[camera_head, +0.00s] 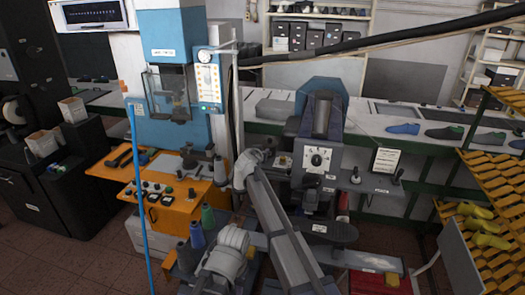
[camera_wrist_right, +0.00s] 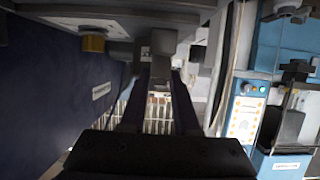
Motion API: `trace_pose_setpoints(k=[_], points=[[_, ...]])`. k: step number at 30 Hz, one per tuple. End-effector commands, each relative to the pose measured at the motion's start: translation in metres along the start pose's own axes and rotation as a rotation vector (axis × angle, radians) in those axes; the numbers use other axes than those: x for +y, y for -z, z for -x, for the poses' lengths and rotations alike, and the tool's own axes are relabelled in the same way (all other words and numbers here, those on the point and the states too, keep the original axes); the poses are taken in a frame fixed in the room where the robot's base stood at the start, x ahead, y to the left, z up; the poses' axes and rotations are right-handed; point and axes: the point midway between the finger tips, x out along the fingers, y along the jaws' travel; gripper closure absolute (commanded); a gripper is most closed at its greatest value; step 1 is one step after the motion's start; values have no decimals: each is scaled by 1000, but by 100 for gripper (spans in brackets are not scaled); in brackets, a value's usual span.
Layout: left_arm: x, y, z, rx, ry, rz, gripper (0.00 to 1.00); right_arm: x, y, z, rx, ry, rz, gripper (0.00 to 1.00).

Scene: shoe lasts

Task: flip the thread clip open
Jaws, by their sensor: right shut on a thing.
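My right gripper (camera_head: 268,155) is at the left side of the dark stitching machine (camera_head: 317,158), largely hidden by my own grey wrist in the head view. In the right wrist view, which is turned upside down, my right gripper's two dark fingers (camera_wrist_right: 160,75) close in on a small grey block, the thread clip (camera_wrist_right: 163,42). The gripper is shut on it. The clip sits by the machine's grey ledge. It is too small and shaded to tell how far it is tilted. My left gripper does not show.
A brass-coloured knob (camera_wrist_right: 93,43) is beside the clip, next to the machine's dark side. The blue machine (camera_head: 170,90) stands to the left behind an orange bench (camera_head: 175,208). Thread spools (camera_head: 208,217) stand near my arms. A yellow slatted rack (camera_head: 490,190) is at the right.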

Motion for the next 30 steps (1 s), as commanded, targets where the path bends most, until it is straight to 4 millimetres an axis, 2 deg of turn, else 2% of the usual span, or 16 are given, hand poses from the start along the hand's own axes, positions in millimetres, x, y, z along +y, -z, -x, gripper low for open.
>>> trace_pose_setpoints(k=[2, 3, 7, 14, 19, 23, 30], points=[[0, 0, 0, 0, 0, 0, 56, 0, 1, 0, 2, 0, 1, 100], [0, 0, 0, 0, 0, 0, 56, 0, 1, 0, 2, 0, 2, 67], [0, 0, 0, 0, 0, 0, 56, 0, 0, 0, 2, 0, 1, 52], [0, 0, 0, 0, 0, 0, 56, 0, 0, 0, 2, 0, 0, 52], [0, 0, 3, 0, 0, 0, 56, 0, 1, 8, 1, 0, 1, 52], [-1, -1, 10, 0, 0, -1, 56, 1, 2, 23, 2, 1, 2, 52], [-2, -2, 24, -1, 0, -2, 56, 2, 2, 63, 1, 1, 1, 52]])
